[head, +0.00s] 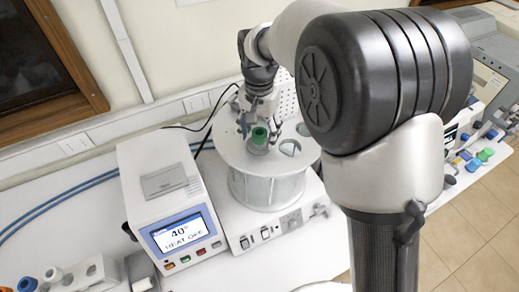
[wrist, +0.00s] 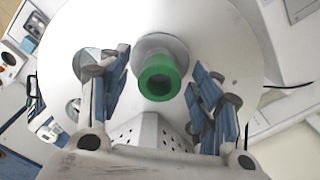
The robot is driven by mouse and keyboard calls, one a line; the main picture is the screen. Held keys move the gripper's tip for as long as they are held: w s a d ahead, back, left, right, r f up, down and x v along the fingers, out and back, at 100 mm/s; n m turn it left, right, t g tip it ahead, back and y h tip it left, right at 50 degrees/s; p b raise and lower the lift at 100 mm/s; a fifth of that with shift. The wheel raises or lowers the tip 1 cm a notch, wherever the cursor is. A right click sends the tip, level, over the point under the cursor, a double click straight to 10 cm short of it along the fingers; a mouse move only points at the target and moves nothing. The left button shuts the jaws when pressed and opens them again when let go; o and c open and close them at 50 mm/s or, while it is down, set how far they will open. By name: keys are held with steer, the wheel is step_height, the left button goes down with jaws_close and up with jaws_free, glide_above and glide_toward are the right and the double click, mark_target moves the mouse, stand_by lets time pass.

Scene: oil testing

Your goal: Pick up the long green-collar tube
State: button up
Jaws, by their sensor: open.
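The green-collar tube (head: 260,136) stands in a hole of the round lid of a bath on the bench. Its green collar (wrist: 158,78) sticks up above the lid in the wrist view; the tube's lower length is hidden in the bath. My gripper (wrist: 160,92) is open, with one blue-padded finger on each side of the collar and a gap on both sides. In the head view my gripper (head: 272,122) is over the bath lid, close by the collar, and partly hides it.
The round bath (head: 265,188) has other openings in its lid. A heater unit (head: 175,200) reading 40 and HEAT OFF stands left of it. A rack (head: 85,277) with blue-topped items is at the lower left. Several coloured stoppers (head: 478,158) lie at the right.

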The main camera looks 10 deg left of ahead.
steer(key=shift+c, duration=0.4)
steer(key=c, duration=1.3)
steer(key=shift+r, duration=0.1)
step_height(320, 180, up, 20)
steer(key=p, duration=0.1)
stand_by(0.3)
